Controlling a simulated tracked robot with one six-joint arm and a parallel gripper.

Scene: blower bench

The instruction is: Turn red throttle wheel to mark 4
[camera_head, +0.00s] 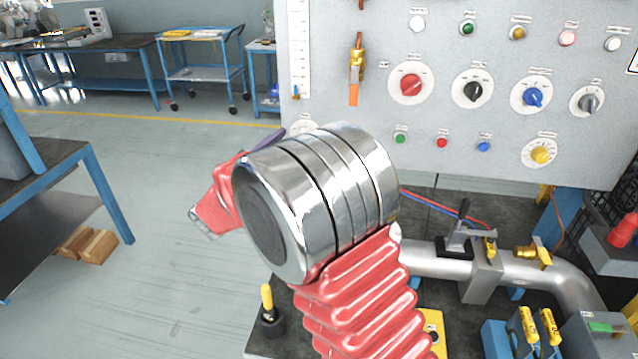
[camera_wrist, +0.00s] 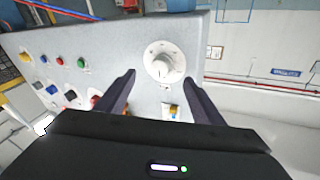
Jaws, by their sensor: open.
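The red throttle wheel (camera_head: 411,85) is a red knob on a round white dial on the grey panel. Its dial marks are too small to read, so I cannot tell its setting. In the wrist view, a red knob (camera_wrist: 96,101) shows partly behind the left finger. My gripper (camera_wrist: 159,75) is open, with its two dark fingers spread. In that view, a pale knob on a white dial (camera_wrist: 163,60) appears between and beyond the fingertips, with nothing held. In the head view, my arm hides most of the gripper.
Black (camera_head: 472,91), blue (camera_head: 533,96) and grey (camera_head: 589,102) knobs sit right of the red one. A brass valve with an orange handle (camera_head: 355,70) is left of it. A metal pipe (camera_head: 428,259) runs below the panel. Open floor lies left.

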